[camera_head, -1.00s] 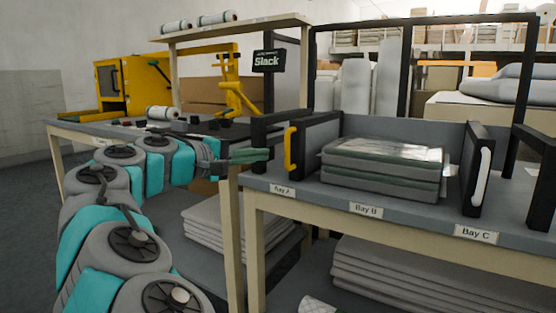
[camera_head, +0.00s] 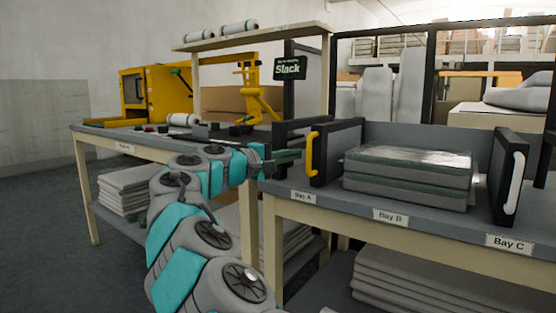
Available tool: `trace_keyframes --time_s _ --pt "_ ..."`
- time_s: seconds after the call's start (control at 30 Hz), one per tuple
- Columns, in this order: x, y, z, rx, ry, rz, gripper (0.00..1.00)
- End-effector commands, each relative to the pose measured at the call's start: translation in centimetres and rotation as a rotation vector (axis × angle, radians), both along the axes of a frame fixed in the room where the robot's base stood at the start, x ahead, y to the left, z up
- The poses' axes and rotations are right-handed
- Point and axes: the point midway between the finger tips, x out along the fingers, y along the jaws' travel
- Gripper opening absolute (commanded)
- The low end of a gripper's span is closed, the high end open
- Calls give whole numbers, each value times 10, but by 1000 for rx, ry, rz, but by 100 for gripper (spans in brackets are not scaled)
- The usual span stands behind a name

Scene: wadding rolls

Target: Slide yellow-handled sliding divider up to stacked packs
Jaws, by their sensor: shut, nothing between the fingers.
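The yellow-handled sliding divider (camera_head: 338,150) stands upright on the grey bench top, at the left of the Bay B section. Its yellow handle (camera_head: 312,153) is on its left side. The stacked packs (camera_head: 408,181), grey and wrapped in clear film, lie to the right of the divider, with a narrow gap between them. My gripper (camera_head: 288,157) is shut and empty, pointing right, just left of the yellow handle. From this view I cannot tell whether the fingertips touch the handle.
A white-handled divider (camera_head: 508,178) stands right of the packs, near the Bay C label (camera_head: 509,242). A dark frame post and the Slack sign (camera_head: 290,67) rise behind my gripper. A side table (camera_head: 150,140) with a yellow machine (camera_head: 152,97) stands at the left.

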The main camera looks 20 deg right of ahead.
Motion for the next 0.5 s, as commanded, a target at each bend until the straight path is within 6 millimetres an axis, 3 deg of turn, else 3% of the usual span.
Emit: trace_keyframes --time_s 0.2,0.5 --pt "-17 -9 1 -3 -3 0 0" --pt "-28 -18 2 -3 -3 5 0"
